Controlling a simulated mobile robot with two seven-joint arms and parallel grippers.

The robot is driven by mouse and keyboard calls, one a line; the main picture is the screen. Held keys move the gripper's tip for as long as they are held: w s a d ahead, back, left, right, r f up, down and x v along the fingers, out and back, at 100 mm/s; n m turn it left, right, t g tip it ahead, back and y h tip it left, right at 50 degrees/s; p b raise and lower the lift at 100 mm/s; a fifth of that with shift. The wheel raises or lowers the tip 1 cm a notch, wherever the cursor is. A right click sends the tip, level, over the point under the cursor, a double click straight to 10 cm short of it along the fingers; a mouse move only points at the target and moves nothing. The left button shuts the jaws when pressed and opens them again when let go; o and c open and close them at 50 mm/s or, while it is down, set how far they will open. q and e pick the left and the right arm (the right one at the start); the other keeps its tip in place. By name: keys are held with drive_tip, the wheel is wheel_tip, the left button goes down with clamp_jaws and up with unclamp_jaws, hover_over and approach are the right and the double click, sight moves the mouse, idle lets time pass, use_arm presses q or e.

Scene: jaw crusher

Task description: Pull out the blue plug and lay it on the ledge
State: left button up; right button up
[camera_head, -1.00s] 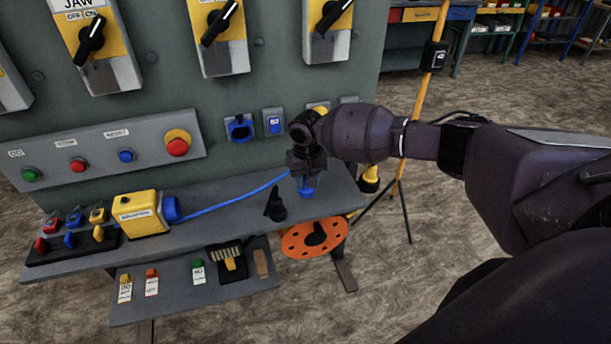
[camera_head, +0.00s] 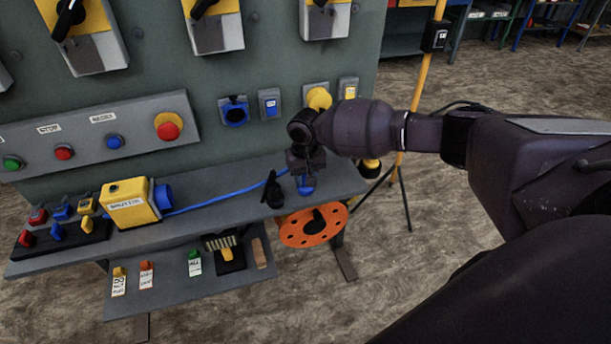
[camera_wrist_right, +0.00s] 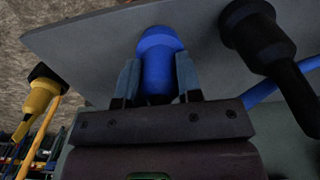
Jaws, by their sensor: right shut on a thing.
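My right gripper (camera_head: 305,168) is shut on the blue plug (camera_head: 306,187) over the right end of the grey ledge (camera_head: 225,205). In the right wrist view, the two fingers (camera_wrist_right: 158,82) clasp the sides of the blue plug (camera_wrist_right: 160,50), with the grey ledge (camera_wrist_right: 95,45) behind it. I cannot tell whether the plug touches the ledge. A blue cable (camera_head: 220,199) runs along the ledge from the yellow box (camera_head: 125,205) toward the plug. A blue socket (camera_head: 235,113) is on the panel above. My left gripper is not in view.
A black knobbed part (camera_head: 273,192) stands on the ledge close left of the plug; it also shows in the right wrist view (camera_wrist_right: 258,38). An orange disc (camera_head: 300,228) hangs below the ledge. A yellow pole (camera_head: 420,80) stands to the right. Several coloured pieces occupy the ledge's left end.

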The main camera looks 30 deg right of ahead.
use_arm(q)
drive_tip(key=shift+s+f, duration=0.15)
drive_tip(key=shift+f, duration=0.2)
use_arm(e)
drive_tip(key=shift+f, duration=0.55)
drive_tip(key=o, duration=0.9)
drive_tip(key=shift+c, duration=0.2)
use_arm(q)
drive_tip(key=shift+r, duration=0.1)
use_arm(e)
drive_tip(key=shift+r, duration=0.1)
wheel_tip(320, 180, up, 9)
drive_tip(key=shift+r+p, duration=0.2)
drive_tip(key=shift+p, duration=0.75)
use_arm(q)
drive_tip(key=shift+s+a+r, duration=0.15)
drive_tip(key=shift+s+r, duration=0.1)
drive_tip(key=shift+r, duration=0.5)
use_arm(e)
drive_tip(key=shift+r, duration=0.65)
